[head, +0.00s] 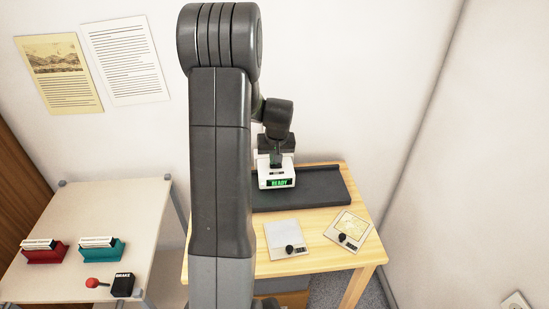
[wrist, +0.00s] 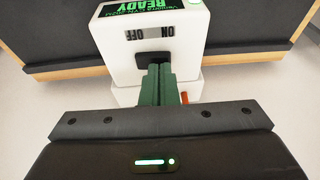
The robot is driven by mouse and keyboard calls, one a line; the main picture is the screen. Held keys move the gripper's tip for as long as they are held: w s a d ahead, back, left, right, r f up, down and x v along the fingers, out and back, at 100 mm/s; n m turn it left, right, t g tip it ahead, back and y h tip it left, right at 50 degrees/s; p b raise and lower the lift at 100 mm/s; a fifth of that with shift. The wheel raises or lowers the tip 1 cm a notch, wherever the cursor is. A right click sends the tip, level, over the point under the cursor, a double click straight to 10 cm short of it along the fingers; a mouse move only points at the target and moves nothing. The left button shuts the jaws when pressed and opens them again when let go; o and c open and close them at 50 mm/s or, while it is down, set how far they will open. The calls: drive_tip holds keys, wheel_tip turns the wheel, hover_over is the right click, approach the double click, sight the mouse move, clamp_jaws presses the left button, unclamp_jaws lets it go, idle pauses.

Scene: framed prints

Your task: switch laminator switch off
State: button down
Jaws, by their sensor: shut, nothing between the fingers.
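The laminator is a white unit (head: 277,174) with a green READY display (head: 280,183), on a long dark base (head: 325,187) at the back of the wooden table. In the wrist view its white housing (wrist: 118,65) fills the upper middle. A grey ON/OFF label (wrist: 150,32) shows upside down there. My gripper (wrist: 158,70) has its green fingers together and empty, their tips at the housing just below the label. I cannot tell whether they touch it. The switch lever and its position are not clear; the fingers may cover it. The head view shows the gripper (head: 275,157) just behind the display.
A small orange-red part (wrist: 184,97) shows right of the fingers. A left table (head: 75,210) holds card holders and a black box (head: 123,285).

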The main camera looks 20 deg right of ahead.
drive_tip(key=shift+a+f+h+b, duration=0.35)
drive_tip(key=shift+f+h+b, duration=0.15)
drive_tip(key=shift+b, duration=0.05)
drive_tip(key=shift+s+d+r, duration=0.1)
drive_tip(key=shift+r, duration=0.1)
